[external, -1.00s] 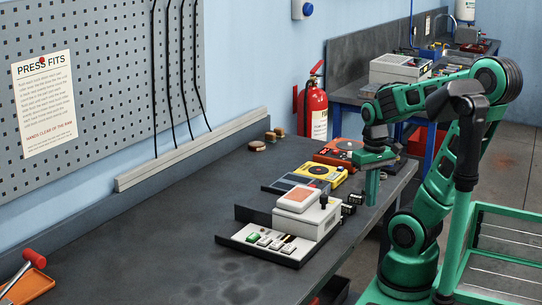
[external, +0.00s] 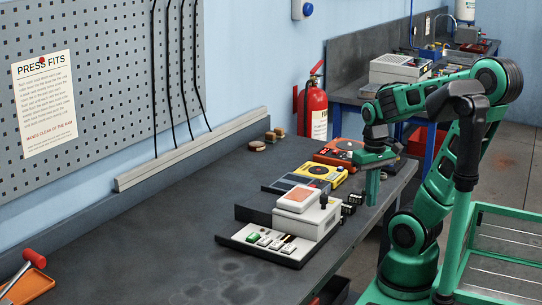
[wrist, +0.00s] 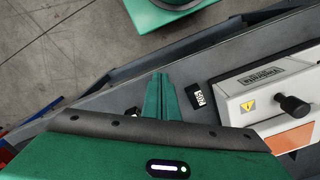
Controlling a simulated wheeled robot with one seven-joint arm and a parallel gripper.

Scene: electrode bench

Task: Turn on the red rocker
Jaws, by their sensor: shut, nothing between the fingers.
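A light grey instrument (external: 308,222) with an orange-topped block (external: 300,197) stands on the bench. Its front panel (external: 262,243) carries a green rocker (external: 253,237) and several pale switches (external: 270,243). I cannot make out a red rocker on it in either view. In the wrist view the instrument (wrist: 270,85) shows at the right, with a black knob (wrist: 293,105) and a yellow warning triangle (wrist: 248,106). My gripper (external: 372,203) is shut and empty, pointing down to the right of the instrument, near the bench edge. It also shows in the wrist view (wrist: 158,78), apart from the instrument.
Small black connectors (external: 350,204) sit between the instrument and my gripper. Behind are a dark grey device, a yellow device (external: 322,174) and an orange one (external: 338,152). The bench (external: 170,240) is mostly clear in front and left.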

